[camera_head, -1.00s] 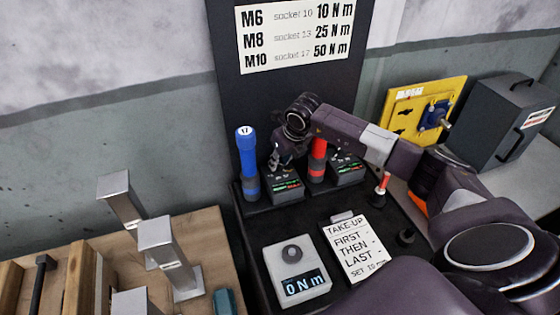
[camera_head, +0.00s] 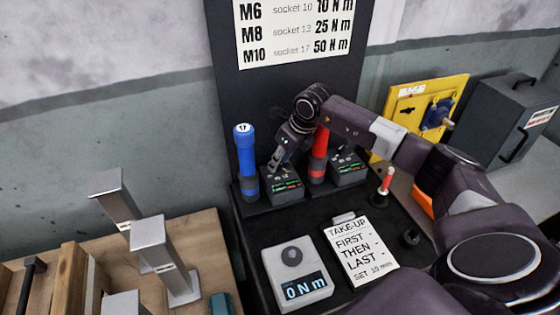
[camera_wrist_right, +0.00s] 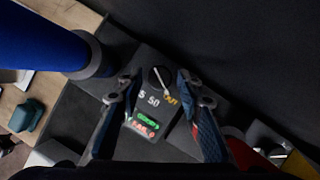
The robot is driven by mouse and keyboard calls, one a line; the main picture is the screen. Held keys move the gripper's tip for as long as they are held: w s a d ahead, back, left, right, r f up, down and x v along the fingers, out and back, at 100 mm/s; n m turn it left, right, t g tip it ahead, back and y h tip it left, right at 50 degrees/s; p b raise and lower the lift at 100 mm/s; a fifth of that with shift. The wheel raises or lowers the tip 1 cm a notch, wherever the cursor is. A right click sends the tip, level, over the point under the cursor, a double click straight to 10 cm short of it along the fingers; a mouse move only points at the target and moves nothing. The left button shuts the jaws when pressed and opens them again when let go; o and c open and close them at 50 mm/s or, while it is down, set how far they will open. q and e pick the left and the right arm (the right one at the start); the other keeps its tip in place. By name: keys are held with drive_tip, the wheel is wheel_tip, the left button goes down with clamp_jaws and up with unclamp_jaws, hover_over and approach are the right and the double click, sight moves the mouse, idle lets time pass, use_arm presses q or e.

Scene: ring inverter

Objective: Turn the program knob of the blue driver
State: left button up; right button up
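The blue driver (camera_head: 246,165), marked 17 on its cap, stands upright at the back left of the black station. Beside it is its black box (camera_head: 284,192) with a lit display. In the right wrist view, the blue driver (camera_wrist_right: 40,42) is at upper left. The small round program knob (camera_wrist_right: 160,78), with a pale pointer, is on the box top (camera_wrist_right: 175,110) near the 50 mark. My right gripper (camera_head: 276,164) points down at this box. In the right wrist view its fingers (camera_wrist_right: 157,75) are apart, one either side of the knob, with visible gaps. My left gripper is not in view.
A red driver (camera_head: 319,155) and a second box (camera_head: 348,174) stand just right of my right gripper. A grey torque tester (camera_head: 297,270) reading 0 N m and a take-up card (camera_head: 362,250) lie in front. Metal posts (camera_head: 165,260) stand on the wooden bench at left.

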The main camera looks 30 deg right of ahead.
drive_tip(key=shift+o, duration=0.6)
drive_tip(key=v, duration=1.2)
